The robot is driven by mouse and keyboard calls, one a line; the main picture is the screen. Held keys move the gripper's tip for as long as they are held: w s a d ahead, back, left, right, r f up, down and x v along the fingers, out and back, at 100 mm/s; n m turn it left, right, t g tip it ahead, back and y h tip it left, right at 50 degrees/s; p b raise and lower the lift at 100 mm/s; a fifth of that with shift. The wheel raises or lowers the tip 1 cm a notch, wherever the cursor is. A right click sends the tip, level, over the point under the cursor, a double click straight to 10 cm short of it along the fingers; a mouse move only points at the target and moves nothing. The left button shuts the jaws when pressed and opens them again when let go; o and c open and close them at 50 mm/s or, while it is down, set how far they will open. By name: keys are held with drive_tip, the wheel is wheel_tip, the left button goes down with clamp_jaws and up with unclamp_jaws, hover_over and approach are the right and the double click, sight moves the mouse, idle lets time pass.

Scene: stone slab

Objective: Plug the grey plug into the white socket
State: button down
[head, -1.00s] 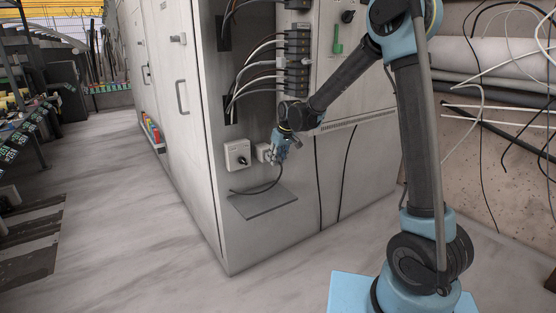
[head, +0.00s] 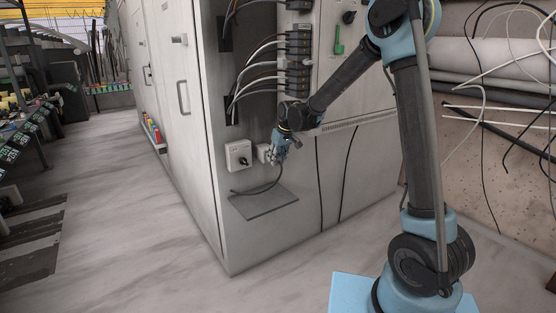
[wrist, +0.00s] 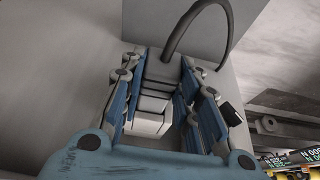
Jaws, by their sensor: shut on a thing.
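The white socket (head: 262,152) is on the cabinet's side panel in the head view, partly covered by my gripper (head: 277,157). In the wrist view my gripper's blue fingers (wrist: 158,78) are closed on both sides of the grey plug (wrist: 165,68). A dark cable (wrist: 191,18) curves up from the plug there. Pale blocks beyond the plug, between the fingers, may be the socket; I cannot tell. In the head view the plug is mostly hidden by the gripper, right at the socket. I cannot tell whether its pins are inside.
Black modules with cables (head: 297,60) are above. The floor (head: 140,220) to the left is clear.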

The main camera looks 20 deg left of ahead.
drive_tip(key=shift+w+a, duration=0.75)
drive_tip(key=shift+a, duration=0.1)
idle(1.3)
drive_tip(key=c, duration=1.1)
unclamp_jaws()
drive_tip(key=shift+s+d, duration=0.1)
drive_tip(key=shift+s+d, duration=1.6)
drive_tip(key=shift+d, duration=0.25)
drive_tip(key=shift+s+d, duration=1.55)
drive_tip(key=shift+d, duration=0.3)
drive_tip(key=shift+r, duration=0.1)
drive_tip(key=v, duration=1.1)
drive_tip(key=shift+d+r, duration=0.1)
drive_tip(key=shift+r, duration=0.25)
